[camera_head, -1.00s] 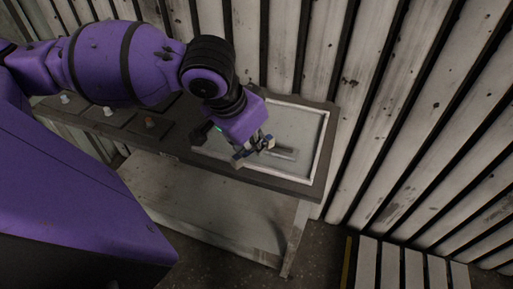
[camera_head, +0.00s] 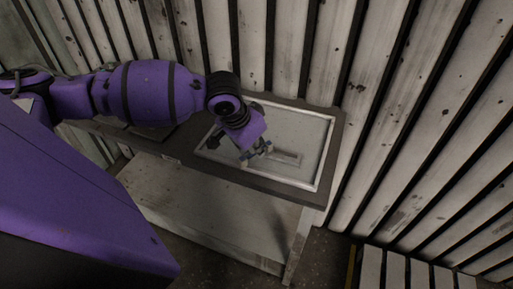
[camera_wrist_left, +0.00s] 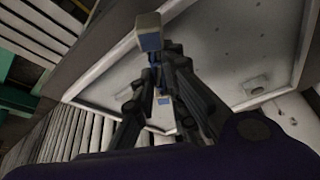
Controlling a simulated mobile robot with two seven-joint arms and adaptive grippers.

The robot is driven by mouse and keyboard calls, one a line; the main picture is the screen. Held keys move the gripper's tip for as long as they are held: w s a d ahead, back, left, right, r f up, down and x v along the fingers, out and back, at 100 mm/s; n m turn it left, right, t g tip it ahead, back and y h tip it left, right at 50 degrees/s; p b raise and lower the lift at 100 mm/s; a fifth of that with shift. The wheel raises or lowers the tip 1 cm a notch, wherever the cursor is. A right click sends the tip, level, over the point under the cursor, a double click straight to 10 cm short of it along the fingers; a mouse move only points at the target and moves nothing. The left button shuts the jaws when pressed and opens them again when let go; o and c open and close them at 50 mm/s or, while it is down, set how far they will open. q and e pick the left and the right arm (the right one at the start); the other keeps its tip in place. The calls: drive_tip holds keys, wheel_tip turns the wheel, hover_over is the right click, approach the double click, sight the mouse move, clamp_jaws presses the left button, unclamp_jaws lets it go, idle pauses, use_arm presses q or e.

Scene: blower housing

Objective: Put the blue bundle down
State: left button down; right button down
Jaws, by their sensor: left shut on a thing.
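My left gripper (camera_head: 257,152) is over the framed pale tray (camera_head: 325,160) on the dark bench. Its jaws are shut on the blue bundle (camera_head: 268,147), of which only small blue bits show at the fingertips. In the left wrist view, blue (camera_wrist_left: 155,58) shows between the fingers, below a pale block at the tip. I cannot tell whether the bundle touches the tray floor. My right gripper is in neither view.
The dark bench top (camera_head: 250,183) has a narrow rim in front of the tray. A ribbed pale wall (camera_head: 400,120) stands close behind and to the right. The tray's right part is clear.

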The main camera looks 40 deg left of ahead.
use_arm(q)
drive_tip(key=shift+f, duration=0.2)
drive_tip(key=shift+f, duration=0.25)
drive_tip(key=c, duration=1.8)
unclamp_jaws()
drive_tip(key=shift+o, duration=0.2)
